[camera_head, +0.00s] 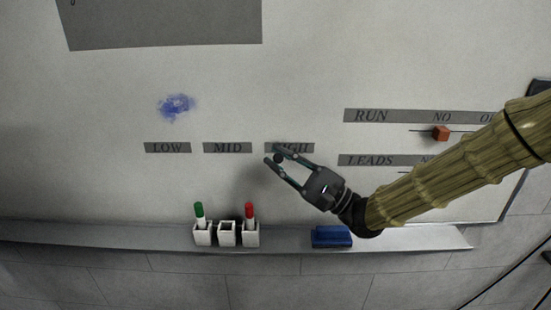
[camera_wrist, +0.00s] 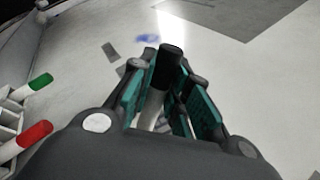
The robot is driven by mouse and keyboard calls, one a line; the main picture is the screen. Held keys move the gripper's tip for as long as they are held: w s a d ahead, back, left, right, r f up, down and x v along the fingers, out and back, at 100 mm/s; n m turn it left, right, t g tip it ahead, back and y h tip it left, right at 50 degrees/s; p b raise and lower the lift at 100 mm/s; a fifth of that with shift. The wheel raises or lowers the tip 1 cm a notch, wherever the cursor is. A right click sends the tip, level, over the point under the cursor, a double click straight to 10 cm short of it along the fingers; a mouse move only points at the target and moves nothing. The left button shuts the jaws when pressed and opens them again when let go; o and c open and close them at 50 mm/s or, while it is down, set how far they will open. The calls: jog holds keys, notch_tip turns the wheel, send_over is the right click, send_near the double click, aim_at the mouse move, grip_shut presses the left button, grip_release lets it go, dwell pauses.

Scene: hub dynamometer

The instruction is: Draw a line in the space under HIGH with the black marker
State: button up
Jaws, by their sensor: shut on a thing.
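My gripper (camera_head: 275,160) is shut on the black marker (camera_head: 279,157), in front of the HIGH label. In the wrist view, the marker (camera_wrist: 168,68) shows its black end and white barrel between the teal finger pads of my gripper (camera_wrist: 160,95). The grey HIGH label (camera_head: 307,148) is partly covered by the gripper's fingers. The space under HIGH (camera_head: 262,178) is bare board with a shadow at its left; part of it is hidden by my gripper. I cannot tell whether the marker touches the board.
LOW (camera_head: 167,147) and MID (camera_head: 227,147) labels lie left of HIGH, under a blue smudge (camera_head: 176,106). On the ledge (camera_head: 390,240) stand a green marker (camera_head: 199,211), an empty holder (camera_head: 227,236), a red marker (camera_head: 249,212) and a blue eraser (camera_head: 332,237). An orange slider (camera_head: 441,133) is at right.

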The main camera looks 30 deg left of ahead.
dwell(0.3)
jog(key=shift+w+d, duration=0.4)
jog(key=shift+d, duration=0.2)
jog(key=shift+p, duration=0.3)
jog(key=shift+w+d, duration=0.3)
jog(key=shift+d, duration=0.3)
jog(key=shift+w, duration=0.1)
jog(key=shift+w+d+p, duration=0.3)
jog(key=shift+d+p, duration=0.15)
jog(key=shift+d, duration=0.1)
jog(key=shift+d, duration=0.1)
jog(key=shift+w+d, duration=0.3)
jog(key=shift+d, duration=0.25)
jog(key=shift+p, duration=0.3)
